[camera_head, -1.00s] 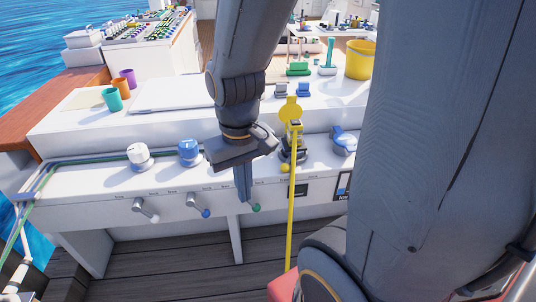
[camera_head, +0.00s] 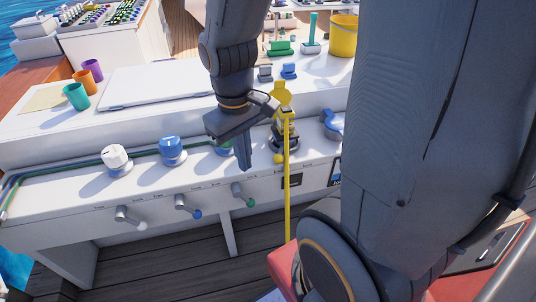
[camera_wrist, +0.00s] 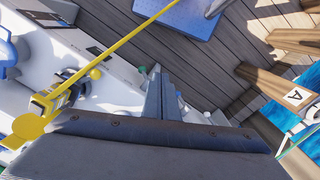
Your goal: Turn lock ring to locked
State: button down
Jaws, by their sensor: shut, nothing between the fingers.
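My gripper (camera_head: 244,160) is shut and empty, fingers pointing down, in front of the white console face. It also shows in the wrist view (camera_wrist: 160,95). Just behind it a green-capped knob (camera_head: 224,149) is partly hidden. To its right a dark stacked round fitting (camera_head: 285,140) stands on the ledge, partly covered by a yellow strip with a round yellow head (camera_head: 281,92). I cannot tell for sure which part is the lock ring, nor its marks. A blue handled fitting (camera_head: 332,124) is further right, partly hidden by my arm.
White-capped (camera_head: 115,158) and blue-capped (camera_head: 172,149) knobs stand to the left. Below are levers with white (camera_head: 131,219), blue (camera_head: 188,208) and green (camera_head: 242,196) tips. A yellow bucket (camera_head: 343,37) and several cups stand on the upper deck. The yellow strip (camera_head: 287,200) hangs close right of my gripper.

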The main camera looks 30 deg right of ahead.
aim_at(280, 151)
jog(key=w+d+f+n+h+b, duration=0.1)
jog(key=w+d+f+n+h, duration=0.2)
jog(key=w+n, duration=0.9)
jog(key=d+f+n, duration=0.2)
jog(key=d, duration=0.1)
jog(key=shift+w+d+f+n, duration=0.15)
jog(key=shift+w+d+n, duration=0.15)
jog(key=shift+w+d, duration=0.1)
jog(key=shift+s, duration=0.1)
jog(key=d+x, duration=0.1)
jog(key=x, duration=0.6)
jog(key=d+x, duration=0.1)
jog(key=x, duration=0.3)
jog(key=shift+s+d+b, duration=0.15)
jog(key=shift+d+b, duration=0.15)
jog(key=shift+d, duration=0.55)
jog(key=shift+s, duration=0.15)
